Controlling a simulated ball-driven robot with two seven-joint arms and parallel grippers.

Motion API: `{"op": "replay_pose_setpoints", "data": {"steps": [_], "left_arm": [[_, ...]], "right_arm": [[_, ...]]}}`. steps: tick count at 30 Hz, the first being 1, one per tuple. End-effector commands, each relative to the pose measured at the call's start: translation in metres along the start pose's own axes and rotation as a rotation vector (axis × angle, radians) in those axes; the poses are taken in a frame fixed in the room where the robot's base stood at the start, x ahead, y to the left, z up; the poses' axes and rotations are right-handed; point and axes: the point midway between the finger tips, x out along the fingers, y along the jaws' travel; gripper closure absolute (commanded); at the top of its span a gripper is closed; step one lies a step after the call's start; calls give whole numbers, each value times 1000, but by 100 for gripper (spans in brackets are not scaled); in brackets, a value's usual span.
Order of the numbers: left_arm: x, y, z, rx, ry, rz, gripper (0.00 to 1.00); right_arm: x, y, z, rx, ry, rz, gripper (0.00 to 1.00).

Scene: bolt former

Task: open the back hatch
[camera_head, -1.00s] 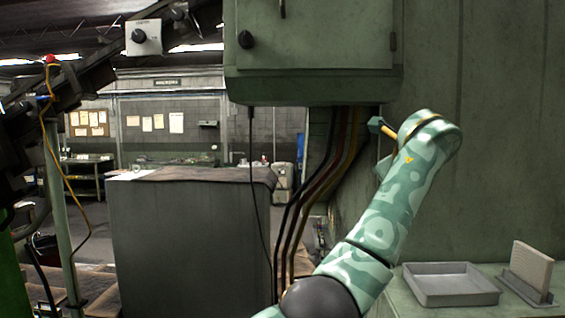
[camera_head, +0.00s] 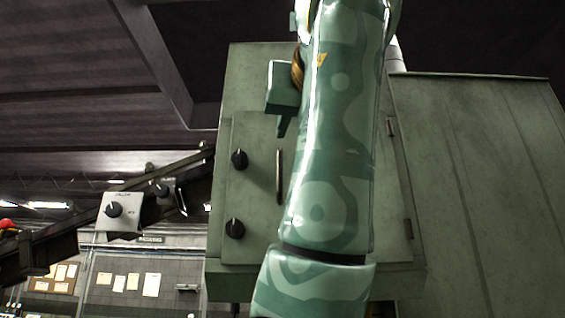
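A green metal cabinet (camera_head: 235,100) fills the middle of the head view. Its front has a door with a vertical bar handle (camera_head: 279,176) and two black knobs, an upper one (camera_head: 239,158) and a lower one (camera_head: 235,228). The door looks shut, and hinges show at its right side. I cannot tell if this door is the back hatch. My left arm rises in front of the door and hides much of it. My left gripper (camera_head: 284,127) points down above the handle, apart from it in the picture. Its finger opening is unclear. My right gripper is not in view.
A green panelled housing (camera_head: 480,180) stands right of the cabinet. A wall with pinned papers (camera_head: 133,282) is far behind.

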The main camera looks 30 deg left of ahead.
Motion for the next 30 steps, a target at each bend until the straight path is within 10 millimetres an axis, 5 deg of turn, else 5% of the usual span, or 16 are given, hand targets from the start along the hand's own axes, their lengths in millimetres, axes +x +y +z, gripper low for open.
{"op": "replay_pose_setpoints", "data": {"steps": [5, 15, 28, 30], "left_arm": [[50, 1, 2, 0, 6, 5, 73], [117, 0, 2, 0, 3, 2, 73], [130, 0, -1, -1, 2, -1, 73], [130, 0, -1, -1, 2, -1, 89]], "right_arm": [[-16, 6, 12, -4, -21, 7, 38], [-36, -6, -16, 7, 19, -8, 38], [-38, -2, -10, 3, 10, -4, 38], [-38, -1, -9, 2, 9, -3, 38]]}}
